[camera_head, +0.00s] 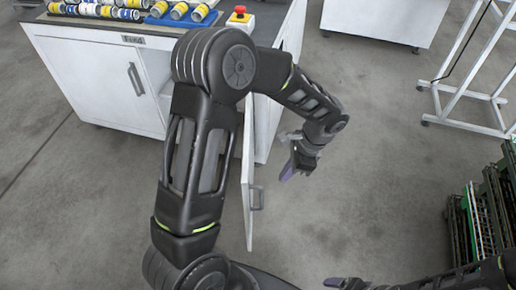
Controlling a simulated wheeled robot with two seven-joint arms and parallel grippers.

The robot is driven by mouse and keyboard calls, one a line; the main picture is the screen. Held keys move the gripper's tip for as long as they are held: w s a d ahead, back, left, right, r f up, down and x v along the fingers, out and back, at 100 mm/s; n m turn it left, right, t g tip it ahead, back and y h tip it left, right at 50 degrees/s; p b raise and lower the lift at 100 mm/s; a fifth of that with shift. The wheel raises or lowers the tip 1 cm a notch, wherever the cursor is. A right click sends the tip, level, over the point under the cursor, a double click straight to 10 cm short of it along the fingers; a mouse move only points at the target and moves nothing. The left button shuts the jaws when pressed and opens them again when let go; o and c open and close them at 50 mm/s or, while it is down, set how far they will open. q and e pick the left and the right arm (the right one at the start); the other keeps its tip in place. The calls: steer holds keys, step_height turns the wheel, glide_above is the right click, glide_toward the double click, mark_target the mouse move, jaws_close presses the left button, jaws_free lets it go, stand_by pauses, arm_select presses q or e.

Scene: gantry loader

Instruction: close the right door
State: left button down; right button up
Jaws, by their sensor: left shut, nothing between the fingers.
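The white cabinet (85,75) stands at the upper left. Its right door (248,178) is swung open, seen nearly edge-on and pointing down the picture, with its handle (258,198) on the right side. My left arm crosses in front of the cabinet and hides much of the opening and the door's hinge side. My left gripper (289,172) is shut and empty, to the right of the door and apart from it. My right gripper (338,284) shows only partly at the bottom edge; its fingers are unclear.
The cabinet's left door is closed, with a handle (135,78). A white frame stand (465,90) and a green rack (485,215) stand at the right. The floor between is clear.

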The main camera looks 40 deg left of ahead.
mark_target(252, 186)
arm_select(q)
steer(key=r, duration=0.1)
steer(key=a+r, duration=0.1)
steer(key=w+r, duration=0.1)
steer(key=shift+a+y, duration=0.2)
steer(key=shift+y, duration=0.1)
arm_select(e)
steer(key=shift+w+a+r, duration=0.1)
steer(key=shift+w+r, duration=0.05)
steer(key=shift+r, duration=0.5)
arm_select(q)
steer(key=shift+s+f, duration=0.1)
steer(key=shift+f, duration=0.05)
steer(key=s+a+f, duration=0.1)
steer(key=a+f, duration=0.1)
steer(key=f, duration=0.1)
steer(key=s+a+f+p, duration=0.1)
steer(key=f, duration=0.2)
steer(key=s+a+f+p, duration=0.1)
steer(key=a+f, duration=0.1)
steer(key=shift+s+a+f, duration=0.35)
steer(key=shift+s+f, duration=0.05)
steer(key=shift+s+a+f, duration=0.1)
steer(key=shift+s+a, duration=0.1)
steer(key=shift+a, duration=0.15)
arm_select(e)
steer(key=shift+r, duration=0.95)
